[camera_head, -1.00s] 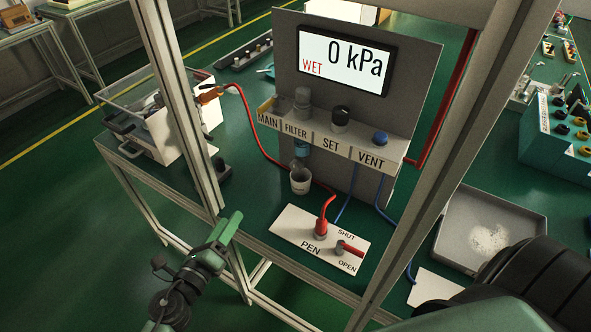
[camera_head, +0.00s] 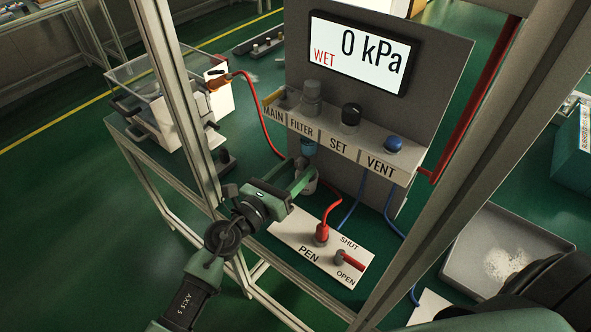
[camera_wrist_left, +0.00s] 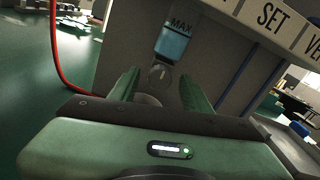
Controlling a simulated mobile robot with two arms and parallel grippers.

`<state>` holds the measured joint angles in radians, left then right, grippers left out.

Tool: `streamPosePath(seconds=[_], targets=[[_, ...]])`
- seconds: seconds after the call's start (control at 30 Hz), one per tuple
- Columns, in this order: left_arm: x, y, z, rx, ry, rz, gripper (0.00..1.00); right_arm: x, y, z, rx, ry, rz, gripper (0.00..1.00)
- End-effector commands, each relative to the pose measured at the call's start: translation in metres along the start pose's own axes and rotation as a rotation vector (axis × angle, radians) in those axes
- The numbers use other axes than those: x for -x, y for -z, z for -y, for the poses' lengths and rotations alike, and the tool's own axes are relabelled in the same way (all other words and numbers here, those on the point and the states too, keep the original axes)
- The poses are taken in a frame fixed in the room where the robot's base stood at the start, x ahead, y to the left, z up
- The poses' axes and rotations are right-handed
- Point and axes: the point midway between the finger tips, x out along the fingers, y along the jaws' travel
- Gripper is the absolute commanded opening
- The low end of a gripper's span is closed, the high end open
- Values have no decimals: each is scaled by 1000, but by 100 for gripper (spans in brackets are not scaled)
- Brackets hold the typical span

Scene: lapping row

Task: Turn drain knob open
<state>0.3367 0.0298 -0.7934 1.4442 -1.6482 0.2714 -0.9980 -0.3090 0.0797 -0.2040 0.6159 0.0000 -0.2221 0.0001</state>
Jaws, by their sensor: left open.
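The filter bowl with blue liquid and a MAX mark hangs under the FILTER label; it shows in the head view (camera_head: 308,147) and the left wrist view (camera_wrist_left: 173,42). A small grey drain knob (camera_wrist_left: 160,72) sits at its lower end in the wrist view. In the head view the knob is hidden around my gripper. My left gripper (camera_head: 307,177) is open, its green fingers reaching in below the bowl. In the wrist view the gripper (camera_wrist_left: 160,86) has a finger on each side of the knob's line of sight; I cannot tell any contact. My right gripper is not in view.
A cup (camera_wrist_left: 147,100) stands below the knob, partly hidden. The PEN plate (camera_head: 285,236) with a red lever (camera_head: 350,261) lies in front. Frame posts (camera_head: 176,90) flank the panel (camera_head: 438,65). A red hose (camera_head: 260,115) runs at the left. The display reads WET, 0 kPa.

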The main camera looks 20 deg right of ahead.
Motion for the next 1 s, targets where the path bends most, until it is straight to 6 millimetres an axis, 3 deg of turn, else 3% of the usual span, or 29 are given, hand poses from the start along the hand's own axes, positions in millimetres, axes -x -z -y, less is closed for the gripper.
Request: streamPosePath(seconds=[0.2,0.4,0.57,0.8,1.0], targets=[[-1,0,0,0,0,1,48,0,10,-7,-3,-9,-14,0],[0,0,0,0,0,1,0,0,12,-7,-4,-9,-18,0],[0,-2,0,25,-1,0,0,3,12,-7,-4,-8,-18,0],[0,-3,1,327,-1,-2,0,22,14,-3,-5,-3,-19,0],[0,-1,0,490,-1,0,0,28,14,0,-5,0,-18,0]])
